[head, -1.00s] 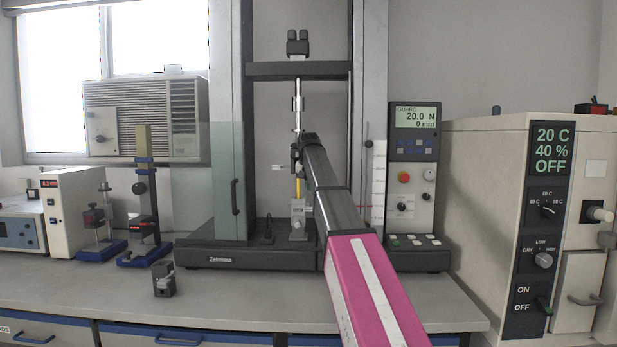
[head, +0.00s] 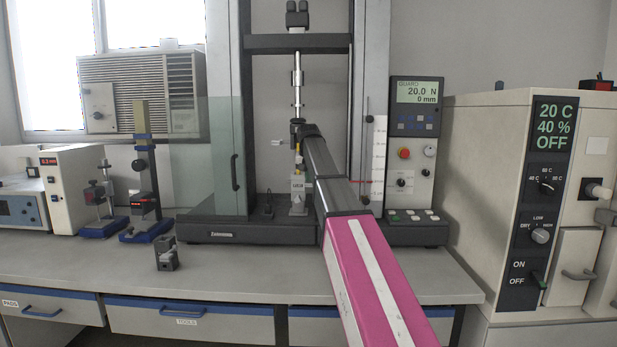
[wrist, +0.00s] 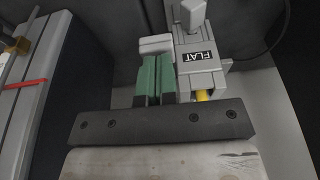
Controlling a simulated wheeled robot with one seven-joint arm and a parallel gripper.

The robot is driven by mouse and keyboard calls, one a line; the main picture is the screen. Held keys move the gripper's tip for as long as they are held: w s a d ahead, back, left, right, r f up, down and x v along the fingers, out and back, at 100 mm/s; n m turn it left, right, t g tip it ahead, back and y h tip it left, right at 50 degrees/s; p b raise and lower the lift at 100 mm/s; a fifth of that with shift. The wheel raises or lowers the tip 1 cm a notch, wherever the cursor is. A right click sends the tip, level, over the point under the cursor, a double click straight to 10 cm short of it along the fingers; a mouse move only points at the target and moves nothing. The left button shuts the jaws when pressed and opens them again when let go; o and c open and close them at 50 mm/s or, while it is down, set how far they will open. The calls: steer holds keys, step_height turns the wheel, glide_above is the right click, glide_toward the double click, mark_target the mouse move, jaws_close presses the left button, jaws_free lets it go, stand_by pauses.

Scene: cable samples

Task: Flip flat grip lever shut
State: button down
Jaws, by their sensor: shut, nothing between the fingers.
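The flat grip (wrist: 199,78), a grey block labelled FLAT, stands right of my fingers in the wrist view. In the head view the grip (head: 298,187) is small, at the middle of the test frame's base. My gripper (wrist: 156,60) has its green fingers together and empty. Their tips are close to a pale grey block (wrist: 156,44) beside the grip; I cannot tell whether they touch it. A small yellow part (wrist: 204,95) shows below the grip, partly hidden by my gripper's dark bar. I cannot make out the lever's position clearly. The head view hides my fingertips behind my arm.
The test frame's posts stand either side of my arm, with a clear guard (head: 207,155) at left. A control panel (head: 413,155) is at right. A small dark block (head: 167,254) sits on the bench (head: 250,272), whose front is mostly clear.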

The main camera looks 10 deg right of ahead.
steer(key=shift+s+f+t, duration=0.15)
steer(key=shift+f+t, duration=0.05)
steer(key=shift+t, duration=0.1)
steer(key=shift+f, duration=0.15)
steer(key=shift+s+f+t+h, duration=0.3)
steer(key=shift+s+f+t, duration=0.2)
steer(key=shift+f+t, duration=0.4)
steer(key=f+t, duration=0.1)
steer(key=t, duration=0.1)
steer(key=f+t, duration=0.2)
steer(key=f+t+h, duration=0.1)
steer(key=t, duration=0.1)
steer(key=shift+w+f, duration=0.15)
steer(key=shift+w, duration=0.2)
steer(key=shift+r, duration=0.8)
